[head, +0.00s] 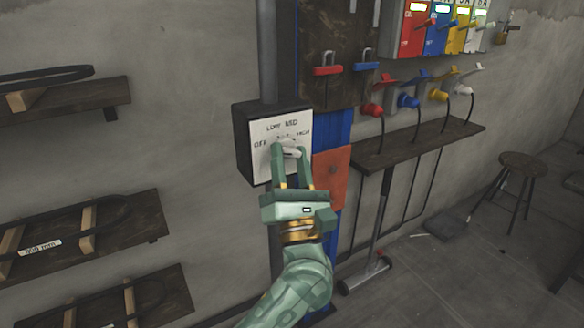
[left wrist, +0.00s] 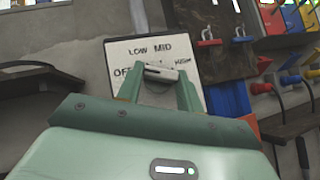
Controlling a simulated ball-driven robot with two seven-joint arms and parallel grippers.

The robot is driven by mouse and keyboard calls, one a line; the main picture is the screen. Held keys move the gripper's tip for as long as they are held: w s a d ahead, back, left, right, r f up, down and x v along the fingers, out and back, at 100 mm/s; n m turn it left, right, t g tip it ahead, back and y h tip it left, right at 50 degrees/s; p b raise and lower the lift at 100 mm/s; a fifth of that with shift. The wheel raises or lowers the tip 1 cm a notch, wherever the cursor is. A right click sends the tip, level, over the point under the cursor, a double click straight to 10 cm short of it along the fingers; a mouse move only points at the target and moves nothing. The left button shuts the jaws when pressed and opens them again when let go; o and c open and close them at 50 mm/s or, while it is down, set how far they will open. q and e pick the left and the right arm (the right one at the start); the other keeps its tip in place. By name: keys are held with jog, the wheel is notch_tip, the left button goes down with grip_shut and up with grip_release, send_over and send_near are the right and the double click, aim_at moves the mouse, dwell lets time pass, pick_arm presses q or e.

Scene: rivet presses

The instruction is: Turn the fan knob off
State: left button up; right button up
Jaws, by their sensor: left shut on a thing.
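The fan knob (head: 290,151) is a light bar on the white label plate of a dark wall box (head: 243,150). The plate (head: 262,131) reads OFF, LOW, MID and HIGH from left to right. My left gripper (head: 288,150) is shut on the knob, with one green finger on each side of it. In the left wrist view the knob (left wrist: 161,73) lies between the fingertips, its bar nearly level and tilted slightly down to the right. The fingers hide part of the dial, so the exact setting is hard to read. My right gripper is not in view.
An orange-red plate (head: 331,178) and a blue post stand just right of the box. A narrow shelf (head: 420,145) with colored plugs above it is further right. Wooden racks (head: 75,108) hang at left. A stool (head: 522,165) stands at far right.

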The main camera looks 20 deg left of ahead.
pick_arm(q)
jog(key=shift+f, duration=0.1)
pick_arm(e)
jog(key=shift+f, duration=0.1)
pick_arm(q)
jog(key=o, duration=1)
jog(key=p+v, duration=0.1)
jog(key=v, duration=1.5)
jog(key=shift+d+f, duration=0.1)
jog(key=shift+f, duration=0.05)
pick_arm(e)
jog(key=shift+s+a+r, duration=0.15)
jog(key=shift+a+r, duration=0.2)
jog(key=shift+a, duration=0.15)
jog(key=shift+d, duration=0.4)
